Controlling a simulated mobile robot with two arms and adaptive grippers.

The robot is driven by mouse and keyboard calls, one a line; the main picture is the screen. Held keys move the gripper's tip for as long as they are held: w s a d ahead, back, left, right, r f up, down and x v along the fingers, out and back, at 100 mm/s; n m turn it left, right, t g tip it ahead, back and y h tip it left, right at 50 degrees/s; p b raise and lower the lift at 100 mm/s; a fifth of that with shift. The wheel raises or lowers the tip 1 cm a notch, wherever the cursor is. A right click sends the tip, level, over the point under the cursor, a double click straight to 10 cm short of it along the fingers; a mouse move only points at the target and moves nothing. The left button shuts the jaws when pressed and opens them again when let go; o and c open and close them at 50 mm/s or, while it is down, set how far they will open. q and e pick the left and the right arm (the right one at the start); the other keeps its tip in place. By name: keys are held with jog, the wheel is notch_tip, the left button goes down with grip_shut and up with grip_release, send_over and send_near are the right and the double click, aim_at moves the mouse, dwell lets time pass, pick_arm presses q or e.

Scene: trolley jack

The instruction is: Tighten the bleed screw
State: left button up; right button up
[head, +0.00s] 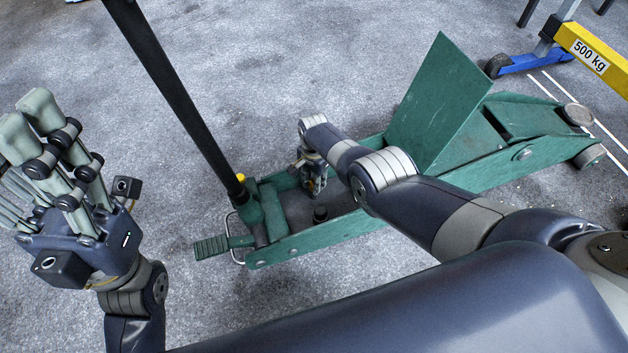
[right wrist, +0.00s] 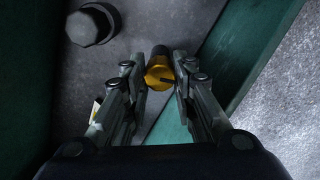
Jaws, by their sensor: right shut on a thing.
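The bleed screw (right wrist: 160,72), a small brass-yellow piece with a slot in its end and a dark part behind it, is between my right fingertips in the right wrist view. My right gripper (right wrist: 161,78) is shut on it. In the head view my right gripper (head: 314,187) reaches down into the open body of the green trolley jack (head: 285,243), and the screw is hard to make out there. My left gripper (head: 42,118) is raised at the left, its fingers apart and empty, away from the jack.
A dark round cap (right wrist: 90,26) stands near the screw. The black jack handle (head: 170,85) rises steeply left of my right gripper. A raised green plate (head: 440,100) stands right of it. A yellow and blue stand (head: 595,55) is at the upper right.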

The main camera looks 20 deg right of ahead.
jog(key=shift+m, duration=1.1)
jog(key=o, duration=1.1)
jog(key=shift+c, duration=0.2)
jog(key=shift+r, duration=0.1)
notch_tip(320, 180, up, 12)
jog(key=shift+w, duration=0.1)
